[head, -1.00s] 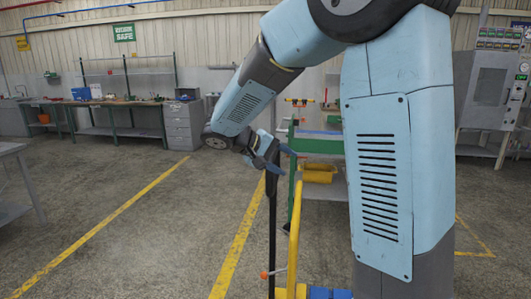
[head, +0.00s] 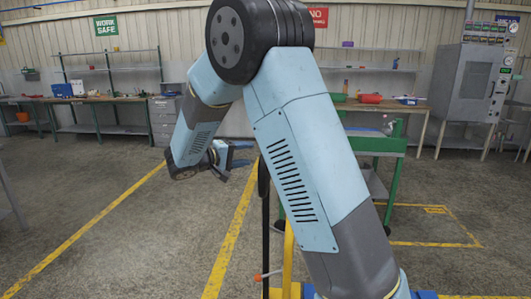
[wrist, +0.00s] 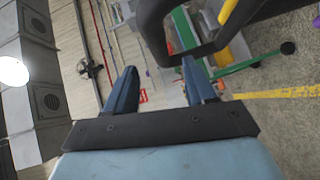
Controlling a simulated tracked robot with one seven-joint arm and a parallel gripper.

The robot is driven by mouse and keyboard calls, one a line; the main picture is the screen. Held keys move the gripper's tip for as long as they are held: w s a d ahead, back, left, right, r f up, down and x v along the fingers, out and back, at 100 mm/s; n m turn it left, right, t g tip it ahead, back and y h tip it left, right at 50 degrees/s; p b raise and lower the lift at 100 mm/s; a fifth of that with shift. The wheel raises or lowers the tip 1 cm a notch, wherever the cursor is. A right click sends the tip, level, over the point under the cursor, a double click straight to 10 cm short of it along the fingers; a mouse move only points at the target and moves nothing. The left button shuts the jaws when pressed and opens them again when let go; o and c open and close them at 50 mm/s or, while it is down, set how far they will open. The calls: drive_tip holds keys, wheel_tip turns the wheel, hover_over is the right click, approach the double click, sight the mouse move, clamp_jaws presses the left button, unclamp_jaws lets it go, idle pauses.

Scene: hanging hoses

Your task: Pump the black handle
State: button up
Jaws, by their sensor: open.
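The black handle (head: 264,205) shows in the head view as a tall dark upright bar beside a yellow post. Its upper end is partly behind my arm. In the wrist view a thick black bar with a bent corner (wrist: 158,42) passes at the upper middle, close to the right fingertip. I cannot tell whether they touch. My gripper (head: 246,160) is open, just left of the bar's top in the head view. In the wrist view its two blue fingers (wrist: 158,64) stand apart, and nothing is clamped between them.
The yellow post (head: 288,262) stands beside the bar, partly hidden by my arm. A green cart (head: 385,145) is behind on the right. Workbenches (head: 110,128) line the back wall and a grey cabinet (head: 470,85) stands far right. The floor on the left is open.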

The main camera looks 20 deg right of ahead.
drive_tip(key=x, duration=0.9)
drive_tip(key=shift+c, duration=0.3)
clamp_jaws()
